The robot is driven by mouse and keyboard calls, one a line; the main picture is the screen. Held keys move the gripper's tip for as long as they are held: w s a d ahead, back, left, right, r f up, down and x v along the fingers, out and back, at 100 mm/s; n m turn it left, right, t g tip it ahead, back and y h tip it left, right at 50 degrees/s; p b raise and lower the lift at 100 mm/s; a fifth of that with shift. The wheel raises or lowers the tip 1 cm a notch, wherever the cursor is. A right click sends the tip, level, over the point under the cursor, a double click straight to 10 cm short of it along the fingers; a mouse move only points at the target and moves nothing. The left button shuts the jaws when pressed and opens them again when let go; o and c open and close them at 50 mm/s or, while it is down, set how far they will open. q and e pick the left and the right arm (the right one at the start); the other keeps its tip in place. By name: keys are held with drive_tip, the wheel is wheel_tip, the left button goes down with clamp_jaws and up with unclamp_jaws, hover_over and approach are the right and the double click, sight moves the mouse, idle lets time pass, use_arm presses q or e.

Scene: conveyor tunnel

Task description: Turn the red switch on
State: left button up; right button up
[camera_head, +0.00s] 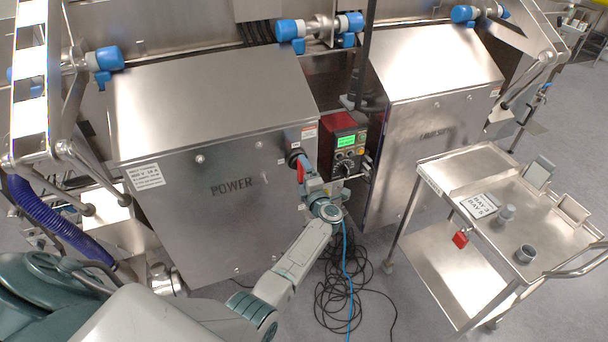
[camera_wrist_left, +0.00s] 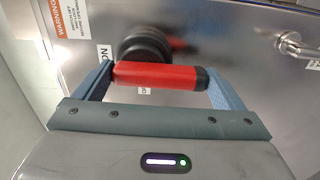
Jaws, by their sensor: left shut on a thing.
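The red switch (camera_head: 300,171) is on the right side of the steel cabinet marked POWER (camera_head: 230,215). In the left wrist view its red handle (camera_wrist_left: 155,75) lies across the picture in front of a round black base (camera_wrist_left: 144,44). A partly hidden ON label (camera_wrist_left: 103,52) shows beside the base. My left gripper (camera_head: 305,175) is at the switch. In the left wrist view my left gripper (camera_wrist_left: 160,82) is shut on the handle, one finger at each end. My right gripper is not in view.
A red control box (camera_head: 342,140) with a green screen stands just right of the switch. Black cables (camera_head: 345,295) lie coiled on the floor below. A steel cart (camera_head: 470,175) with a red padlock (camera_head: 460,239) stands at the right.

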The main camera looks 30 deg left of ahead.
use_arm(q)
drive_tip(key=shift+a+r, duration=0.1)
drive_tip(key=o, duration=0.9)
drive_tip(key=shift+o, duration=1)
drive_tip(key=b+v, duration=0.2)
drive_tip(key=v, duration=0.8)
drive_tip(key=shift+s+d+b, duration=0.15)
drive_tip(key=shift+d+b, duration=0.15)
drive_tip(key=shift+b, duration=0.1)
